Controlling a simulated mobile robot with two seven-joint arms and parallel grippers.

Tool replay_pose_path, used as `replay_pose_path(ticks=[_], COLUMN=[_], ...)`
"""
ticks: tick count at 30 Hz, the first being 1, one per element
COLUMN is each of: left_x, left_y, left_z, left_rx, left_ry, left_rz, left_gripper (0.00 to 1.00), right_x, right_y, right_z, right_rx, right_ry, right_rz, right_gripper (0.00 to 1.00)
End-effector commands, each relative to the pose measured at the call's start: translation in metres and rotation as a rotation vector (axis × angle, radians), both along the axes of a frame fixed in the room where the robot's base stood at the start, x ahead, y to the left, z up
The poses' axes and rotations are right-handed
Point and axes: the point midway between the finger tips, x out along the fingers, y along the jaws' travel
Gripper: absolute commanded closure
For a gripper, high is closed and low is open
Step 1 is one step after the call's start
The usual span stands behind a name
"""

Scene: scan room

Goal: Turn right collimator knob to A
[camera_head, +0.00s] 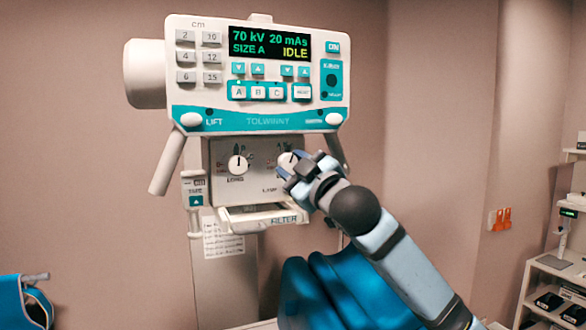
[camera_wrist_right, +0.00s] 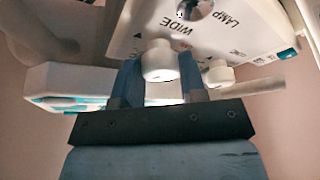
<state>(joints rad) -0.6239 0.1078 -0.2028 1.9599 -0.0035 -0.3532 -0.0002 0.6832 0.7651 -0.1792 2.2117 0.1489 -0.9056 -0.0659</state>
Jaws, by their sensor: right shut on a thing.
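The right collimator knob (camera_head: 287,160) is a white round dial on the grey collimator panel (camera_head: 262,185) under the console. My right gripper (camera_head: 296,170) reaches it from the lower right and is shut on it. In the right wrist view the white knob (camera_wrist_right: 159,62) sits between the two blue fingers of the gripper (camera_wrist_right: 160,88), near the "WIDE" lettering. The fingers partly cover the knob and its scale in the head view, so its exact setting is hard to read. My left gripper is not in view.
The left knob (camera_head: 238,164), marked LONG, has its pointer about straight up. The console (camera_head: 255,75) above reads SIZE A and IDLE. Handles (camera_head: 168,160) flank the panel, and a filter tray (camera_head: 250,219) juts out below. A shelf (camera_head: 560,265) stands far right.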

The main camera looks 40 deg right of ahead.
Motion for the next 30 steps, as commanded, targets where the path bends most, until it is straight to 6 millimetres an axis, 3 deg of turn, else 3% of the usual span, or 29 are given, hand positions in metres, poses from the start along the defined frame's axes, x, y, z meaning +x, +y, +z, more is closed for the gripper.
replay_pose_path(ticks=[15, 30], left_x=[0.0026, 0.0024], left_y=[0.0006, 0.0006], left_z=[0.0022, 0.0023], left_rx=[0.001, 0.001], left_ry=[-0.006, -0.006], left_rz=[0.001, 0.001], left_gripper=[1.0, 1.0], right_x=[-0.0008, -0.0006], right_y=[-0.0027, -0.002], right_z=[0.0037, 0.004], right_rx=[-0.437, -0.615], right_ry=[0.105, 0.148], right_rz=[-0.002, 0.002], right_gripper=[0.85, 0.85])
